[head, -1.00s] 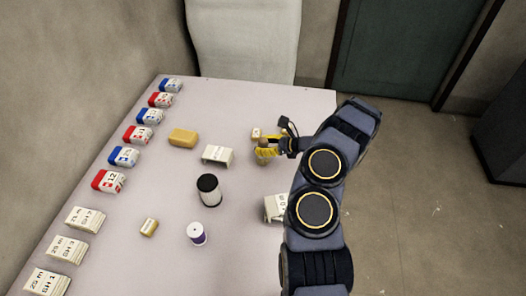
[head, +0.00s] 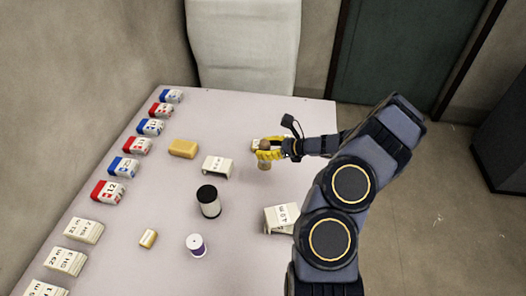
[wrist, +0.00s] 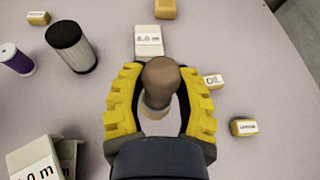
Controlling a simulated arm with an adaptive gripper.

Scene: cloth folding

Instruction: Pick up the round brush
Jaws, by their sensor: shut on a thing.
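The round brush shows a rounded brown top (wrist: 161,75) in the wrist view, with a pale part below it. My gripper is also seen in the head view (head: 268,153), over the far right part of the table. The brush looks upright. I cannot tell whether its base touches the table.
A white box (head: 217,166) and a yellow block (head: 183,148) lie left of the brush. A black-and-white cylinder (head: 208,202) and a purple-and-white spool (head: 196,245) stand nearer. A larger box (head: 281,218) sits near the right edge. Several boxes line the table's (head: 235,105) left side.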

